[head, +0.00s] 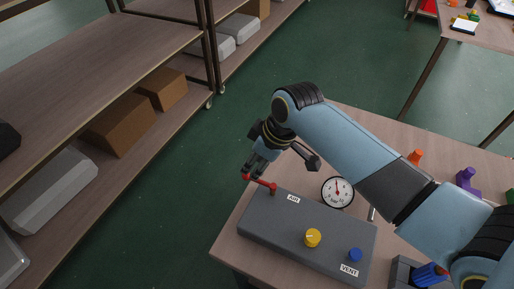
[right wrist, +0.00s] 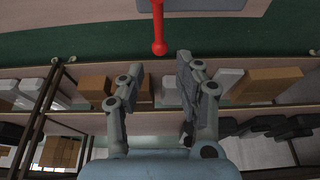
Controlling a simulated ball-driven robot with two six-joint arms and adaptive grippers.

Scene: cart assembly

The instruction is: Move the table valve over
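The table valve is a red lever (head: 260,184) at the left end of a grey panel (head: 279,219), beside the AIR label. Its arm points left, and its tip reaches past the panel's far left corner. My right gripper (head: 254,168) is just above and beyond the lever's tip. In the right wrist view, its two fingers (right wrist: 156,80) are spread apart with nothing held between them. The red lever (right wrist: 157,28) points into the gap from the top, with its round end just ahead of the fingertips. My left gripper is out of view.
The panel stands on a wooden table (head: 232,238) and carries a yellow knob (head: 313,237) and a blue knob (head: 355,254). A round gauge (head: 337,192) stands behind it. Orange (head: 415,156) and purple (head: 466,178) parts lie right. Shelving (head: 130,55) stands left across open green floor.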

